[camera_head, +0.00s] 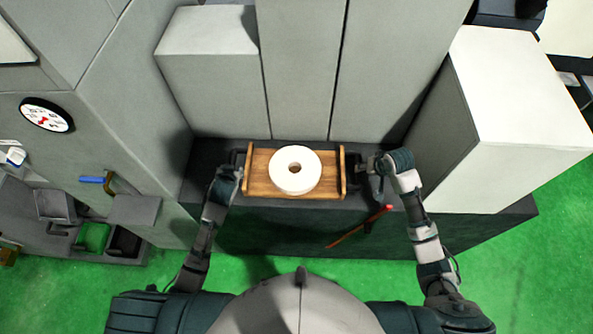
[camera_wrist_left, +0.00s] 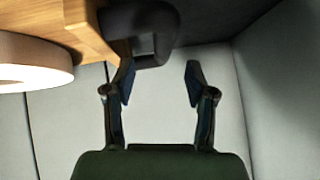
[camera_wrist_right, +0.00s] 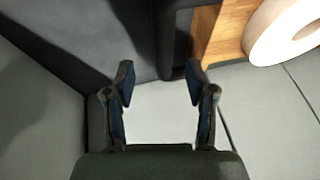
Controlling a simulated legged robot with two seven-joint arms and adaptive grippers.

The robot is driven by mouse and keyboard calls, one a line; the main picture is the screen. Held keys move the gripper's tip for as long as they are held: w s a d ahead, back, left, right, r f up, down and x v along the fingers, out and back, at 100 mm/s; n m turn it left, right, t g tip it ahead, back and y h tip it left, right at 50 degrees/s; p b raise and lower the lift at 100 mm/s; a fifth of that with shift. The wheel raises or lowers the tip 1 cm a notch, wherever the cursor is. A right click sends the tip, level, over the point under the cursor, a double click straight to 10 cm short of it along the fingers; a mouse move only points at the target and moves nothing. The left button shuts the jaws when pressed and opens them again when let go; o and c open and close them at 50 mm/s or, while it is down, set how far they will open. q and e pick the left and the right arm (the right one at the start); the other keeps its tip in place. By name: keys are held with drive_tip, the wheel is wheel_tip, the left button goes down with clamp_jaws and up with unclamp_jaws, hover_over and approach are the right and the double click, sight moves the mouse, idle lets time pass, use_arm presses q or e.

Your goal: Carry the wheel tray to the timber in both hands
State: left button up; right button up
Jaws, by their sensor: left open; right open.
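The wheel tray (camera_head: 256,185) is a wooden tray with raised ends, sitting level on a dark ledge. A white grinding wheel (camera_head: 295,170) with a centre hole lies flat on it. My left gripper (camera_head: 238,164) is at the tray's left end. In the left wrist view my open fingers (camera_wrist_left: 160,78) are by the black left handle (camera_wrist_left: 150,50), with one finger close to it. My right gripper (camera_head: 366,165) is at the right end. In the right wrist view its fingers (camera_wrist_right: 161,75) are open, with the dark right handle (camera_wrist_right: 173,40) just beyond the fingertips. I cannot identify the timber.
Grey machine cabinets (camera_head: 300,70) rise behind the ledge (camera_head: 210,165). A pale box-like housing (camera_head: 520,110) stands at right. A thin red-brown stick (camera_head: 358,228) slants in front of the ledge. Bins (camera_head: 92,236) sit at lower left. Green floor (camera_head: 520,270) is open at right.

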sight(231, 163)
use_arm(q)
drive_tip(key=x, duration=0.6)
drive_tip(key=shift+a+f, duration=0.1)
drive_tip(key=shift+a, duration=0.35)
use_arm(e)
drive_tip(key=x, duration=0.4)
drive_tip(key=a+x, duration=0.1)
drive_tip(key=x, duration=0.1)
drive_tip(key=shift+r, duration=0.1)
use_arm(q)
drive_tip(key=shift+w+f, duration=0.4)
drive_tip(key=shift+w, duration=0.05)
use_arm(e)
drive_tip(key=shift+w+f, duration=0.3)
drive_tip(key=shift+f, duration=0.25)
use_arm(q)
drive_tip(key=shift+d, duration=0.2)
use_arm(e)
drive_tip(key=shift+d+f, duration=0.15)
drive_tip(key=shift+d, duration=0.05)
use_arm(q)
drive_tip(key=shift+d, duration=0.1)
use_arm(e)
drive_tip(key=shift+d, duration=0.1)
